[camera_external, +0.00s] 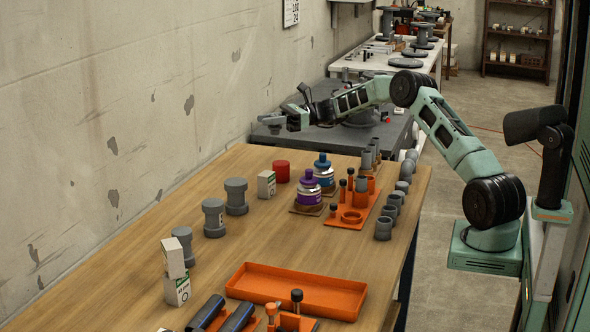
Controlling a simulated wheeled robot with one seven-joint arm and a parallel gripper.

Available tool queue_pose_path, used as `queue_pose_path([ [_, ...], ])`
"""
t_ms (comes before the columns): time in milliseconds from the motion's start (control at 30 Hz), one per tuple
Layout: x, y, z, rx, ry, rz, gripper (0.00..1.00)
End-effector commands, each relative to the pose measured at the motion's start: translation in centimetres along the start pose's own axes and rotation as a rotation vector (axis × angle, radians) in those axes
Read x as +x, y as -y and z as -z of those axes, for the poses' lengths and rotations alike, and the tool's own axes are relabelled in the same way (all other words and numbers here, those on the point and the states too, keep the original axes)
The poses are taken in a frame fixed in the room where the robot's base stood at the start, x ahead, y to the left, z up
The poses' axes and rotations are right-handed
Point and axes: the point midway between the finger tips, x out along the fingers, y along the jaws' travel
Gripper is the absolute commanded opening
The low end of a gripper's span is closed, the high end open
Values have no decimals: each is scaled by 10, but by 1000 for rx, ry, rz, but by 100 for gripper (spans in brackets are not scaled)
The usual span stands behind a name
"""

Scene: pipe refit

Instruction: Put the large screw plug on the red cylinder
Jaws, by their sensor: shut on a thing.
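The red cylinder (282,172) stands upright near the far left edge of the wooden table, beside a small white box. My gripper (284,122) is above and beyond it in the picture, over the dark grey bench, with the arm stretched in from the right. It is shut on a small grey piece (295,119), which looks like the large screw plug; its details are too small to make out. The grey piece is apart from the red cylinder, whose top is bare.
Grey flanged pieces (236,197) and white boxes (266,184) line the table's left side. Purple (308,187) and blue cans stand right of the red cylinder, near an orange fitting board (352,218). An orange tray (296,291) lies in front. The middle of the table is clear.

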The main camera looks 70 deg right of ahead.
Motion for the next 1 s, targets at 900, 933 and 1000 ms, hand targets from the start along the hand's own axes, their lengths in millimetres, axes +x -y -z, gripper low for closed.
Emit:
queue_pose_path([
  [900,-23,15,96,2,2,19,0],
  [933,-23,15,97,1,2,19,0],
  [1000,-23,15,97,-1,2,19,0],
])
